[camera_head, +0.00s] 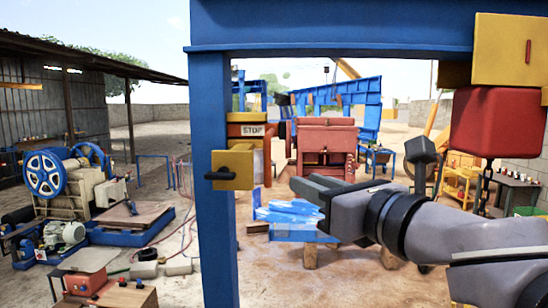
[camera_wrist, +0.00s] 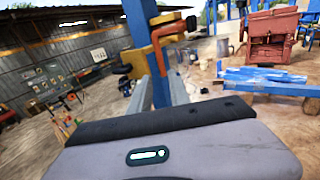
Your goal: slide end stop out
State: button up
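The end stop is an orange bar with a white STOP plate (camera_head: 252,130), on the right side of the blue post (camera_head: 216,240) in the head view. A yellow block (camera_head: 233,167) with a black handle sits below it. In the wrist view a bent orange bar (camera_wrist: 157,48) shows at the blue post, beside yellow blocks. My gripper (camera_head: 308,187) is right of the post and lower than the STOP plate, apart from both. Its two fingers look parted and empty. In the wrist view the fingers (camera_wrist: 160,92) point toward the post, with a gap between them.
A blue beam (camera_head: 340,25) crosses overhead. A red block (camera_head: 497,121) hangs at the right above a chain. Blue sheets (camera_head: 290,212) lie on a low stand behind my gripper. A red machine (camera_head: 327,142) stands farther back. A machine with blue wheels (camera_head: 45,174) stands left.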

aim_at(270, 170)
jog(key=x, duration=0.5)
jog(key=p+x, duration=0.1)
jog(key=x, duration=0.8)
jog(key=shift+w+a+f, duration=0.15)
jog(key=shift+w+f, duration=0.15)
jog(key=shift+s, duration=0.1)
jog(key=shift+r, duration=0.1)
grip_shut()
